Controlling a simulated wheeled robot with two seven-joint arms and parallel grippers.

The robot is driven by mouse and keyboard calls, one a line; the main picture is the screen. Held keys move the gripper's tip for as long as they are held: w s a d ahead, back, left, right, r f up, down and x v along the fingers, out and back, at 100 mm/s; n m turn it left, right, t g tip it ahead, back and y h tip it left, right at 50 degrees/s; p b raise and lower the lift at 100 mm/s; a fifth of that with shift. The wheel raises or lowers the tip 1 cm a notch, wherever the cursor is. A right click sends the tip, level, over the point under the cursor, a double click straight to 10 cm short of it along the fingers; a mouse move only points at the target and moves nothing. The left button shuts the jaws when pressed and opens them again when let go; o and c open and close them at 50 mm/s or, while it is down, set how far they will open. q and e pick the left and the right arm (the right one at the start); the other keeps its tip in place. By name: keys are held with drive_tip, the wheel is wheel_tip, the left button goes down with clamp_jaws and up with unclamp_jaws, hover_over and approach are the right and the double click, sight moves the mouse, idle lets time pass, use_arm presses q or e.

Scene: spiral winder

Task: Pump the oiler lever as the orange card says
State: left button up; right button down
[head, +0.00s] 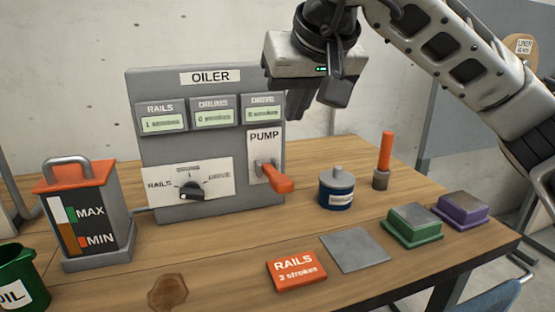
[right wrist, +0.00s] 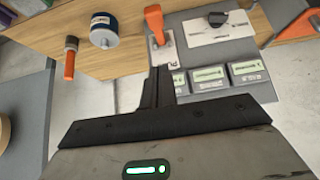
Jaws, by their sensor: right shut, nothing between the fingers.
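The grey oiler panel (head: 205,140) stands on the table. Its rails display (head: 163,123) appears to read 1 stroke; the drums display (head: 213,118) and drive display (head: 263,113) appear to read 0. The orange pump lever (head: 277,180) sticks out low, its handle sloping down; it also shows in the right wrist view (right wrist: 154,20). The dark selector knob (head: 192,193) seems turned toward RAILS. The orange card (head: 297,269) reads RAILS, 3 strokes. My right gripper (head: 296,108) is shut and empty, above the lever and apart from it. My left gripper is out of view.
An oil tank (head: 82,215) with a MAX/MIN gauge stands left of the panel. A blue can (head: 337,190) and an orange-handled tool (head: 383,160) stand right of the lever. A grey plate (head: 355,250), green block (head: 412,226) and purple block (head: 462,211) lie farther right.

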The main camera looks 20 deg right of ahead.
drive_tip(key=shift+w+f, duration=0.1)
hover_over(278, 176)
drive_tip(key=s, duration=0.2)
wheel_tip(278, 176, down, 8)
drive_tip(key=shift+f, duration=0.15)
drive_tip(key=shift+s+f, duration=0.25)
drive_tip(key=shift+f, duration=0.95)
drive_tip(key=shift+s+f, duration=0.1)
drive_tip(key=shift+f, duration=0.5)
